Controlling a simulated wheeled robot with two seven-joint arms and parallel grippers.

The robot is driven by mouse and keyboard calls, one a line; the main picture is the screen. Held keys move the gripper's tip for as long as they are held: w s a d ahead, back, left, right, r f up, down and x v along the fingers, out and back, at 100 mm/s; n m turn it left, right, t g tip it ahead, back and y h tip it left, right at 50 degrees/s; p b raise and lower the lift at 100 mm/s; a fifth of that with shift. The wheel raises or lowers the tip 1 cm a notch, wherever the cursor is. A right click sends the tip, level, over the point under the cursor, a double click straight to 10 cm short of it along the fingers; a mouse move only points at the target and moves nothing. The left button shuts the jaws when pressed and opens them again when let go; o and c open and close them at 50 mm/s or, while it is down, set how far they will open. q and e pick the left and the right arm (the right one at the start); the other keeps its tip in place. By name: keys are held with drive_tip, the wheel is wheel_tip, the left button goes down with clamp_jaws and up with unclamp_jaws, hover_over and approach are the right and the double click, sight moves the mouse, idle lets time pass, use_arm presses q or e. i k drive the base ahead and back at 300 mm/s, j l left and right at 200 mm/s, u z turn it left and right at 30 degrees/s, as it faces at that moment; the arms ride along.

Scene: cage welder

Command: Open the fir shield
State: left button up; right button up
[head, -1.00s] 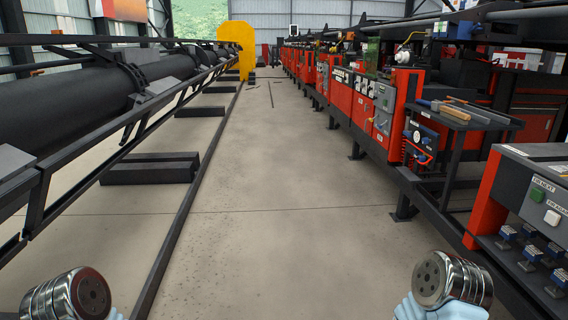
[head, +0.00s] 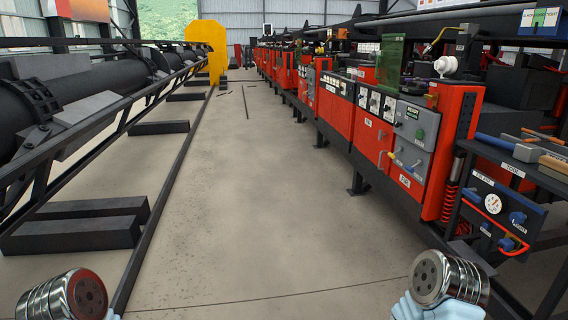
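A dark green see-through panel (head: 392,62) stands upright on top of the red machine row at right. It is the only shield-like panel that I can make out, and its label is too small to read. Below it is a red machine station with a grey control box (head: 416,128) marked READY and a blue and yellow lever below. My grippers are not in view; only chrome parts of my two arms show at the bottom left and bottom right corners. Nothing of mine touches the panel.
A tool shelf (head: 510,150) and a gauge panel (head: 493,205) stand close on the right. Dark rails and a long black pipe (head: 75,85) line the left, with dark blocks (head: 78,232) on the floor.

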sight(392, 45)
drive_tip(key=i+z, duration=0.1)
drive_tip(key=i, duration=0.4)
drive_tip(key=i+z, duration=0.15)
drive_tip(key=i, duration=0.3)
drive_tip(key=i+j+z, duration=0.1)
drive_tip(key=i, duration=0.4)
drive_tip(key=i+j+z, duration=0.15)
drive_tip(key=i, duration=0.35)
drive_tip(key=i+j+z, duration=0.1)
drive_tip(key=i, duration=0.35)
drive_tip(key=j, duration=0.1)
